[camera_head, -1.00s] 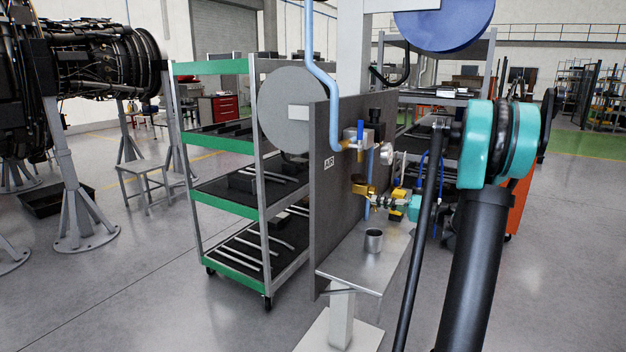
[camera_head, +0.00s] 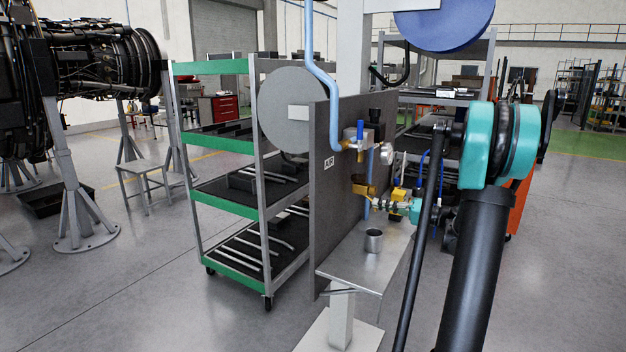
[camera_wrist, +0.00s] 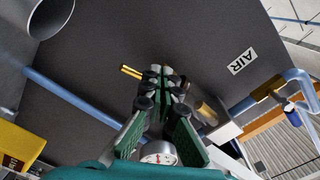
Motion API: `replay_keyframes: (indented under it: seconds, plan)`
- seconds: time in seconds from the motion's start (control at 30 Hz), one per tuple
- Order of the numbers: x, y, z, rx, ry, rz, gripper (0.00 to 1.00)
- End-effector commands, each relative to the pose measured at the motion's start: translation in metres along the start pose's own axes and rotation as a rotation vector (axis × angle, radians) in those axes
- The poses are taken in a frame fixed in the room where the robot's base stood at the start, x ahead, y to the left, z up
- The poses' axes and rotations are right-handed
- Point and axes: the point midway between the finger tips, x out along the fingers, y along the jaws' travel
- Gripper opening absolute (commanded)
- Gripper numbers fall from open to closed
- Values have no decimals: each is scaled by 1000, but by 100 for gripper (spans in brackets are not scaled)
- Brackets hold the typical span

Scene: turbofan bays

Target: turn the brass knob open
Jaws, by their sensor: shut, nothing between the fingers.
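A brass fitting (camera_head: 362,190) sticks out from the dark panel, low on its right side; I take it for the brass knob, but its shape is too small to be sure. In the wrist view brass (camera_wrist: 130,72) shows just left of my fingertips, and a paler brass cylinder (camera_wrist: 207,113) lies to their right. My gripper (camera_head: 376,204) is in front of the panel beside the lower brass. In the wrist view its green fingers (camera_wrist: 166,76) are together with nothing between them. Contact with the brass cannot be told.
The dark panel (camera_head: 335,215) carries an AIR label (camera_head: 329,162), a light-blue pipe (camera_head: 325,80) and a round gauge (camera_head: 386,153). A metal shelf (camera_head: 350,268) below holds a grey cup (camera_head: 374,238). A green-edged cart (camera_head: 222,202) stands left.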

Motion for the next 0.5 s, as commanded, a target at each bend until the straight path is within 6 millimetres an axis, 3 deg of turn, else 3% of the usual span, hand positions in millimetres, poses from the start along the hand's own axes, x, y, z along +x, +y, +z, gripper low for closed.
replay_keyframes:
  seconds: [0.5]
  plan:
    - [-51, 0, 0, 0, 1, 1, 0]
